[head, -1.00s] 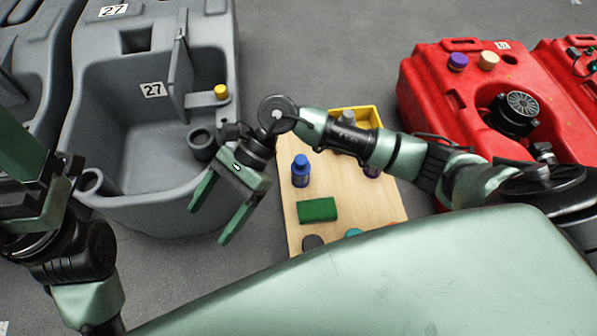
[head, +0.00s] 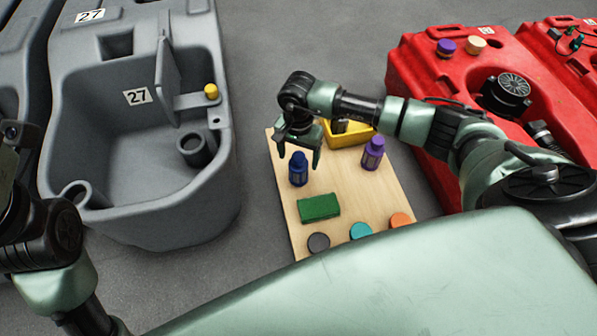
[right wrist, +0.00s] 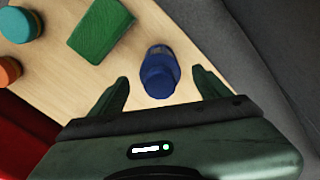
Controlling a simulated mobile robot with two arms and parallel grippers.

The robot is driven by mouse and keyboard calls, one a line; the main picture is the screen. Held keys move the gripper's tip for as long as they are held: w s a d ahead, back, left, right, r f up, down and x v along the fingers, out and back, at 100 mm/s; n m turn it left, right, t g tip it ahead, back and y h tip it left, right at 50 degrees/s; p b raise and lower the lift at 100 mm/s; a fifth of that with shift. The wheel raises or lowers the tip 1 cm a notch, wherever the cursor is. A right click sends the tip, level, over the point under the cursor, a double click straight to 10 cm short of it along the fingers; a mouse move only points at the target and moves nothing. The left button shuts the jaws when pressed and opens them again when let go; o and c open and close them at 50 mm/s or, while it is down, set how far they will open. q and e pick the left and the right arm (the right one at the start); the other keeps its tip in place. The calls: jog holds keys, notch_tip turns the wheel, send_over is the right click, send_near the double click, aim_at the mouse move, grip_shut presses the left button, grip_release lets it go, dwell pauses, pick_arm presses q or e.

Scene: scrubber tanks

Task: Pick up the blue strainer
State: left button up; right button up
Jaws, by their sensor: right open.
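The blue strainer (head: 298,170), a bottle-like blue piece with a round cap, stands upright on the wooden board (head: 350,190). My right gripper (head: 299,159) is open and points down over it. In the right wrist view the blue strainer (right wrist: 159,72) shows between the two spread fingers of my right gripper (right wrist: 160,79), with room on both sides. I see no contact. Part of my left arm shows at the left edge of the head view, but its fingers do not.
On the board are a green block (head: 319,208), a purple bottle (head: 373,153), a yellow bin (head: 348,138), and dark, teal and orange round caps. A grey tank (head: 205,215) stands at left and a red tank (head: 425,90) at right.

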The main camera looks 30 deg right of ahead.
aim_at(299, 168)
notch_tip(299, 168, down, 3)
jog(key=shift+f+b, duration=0.1)
jog(key=shift+b, duration=0.5)
jog(key=c, duration=1.5)
jog(key=shift+r, duration=0.2)
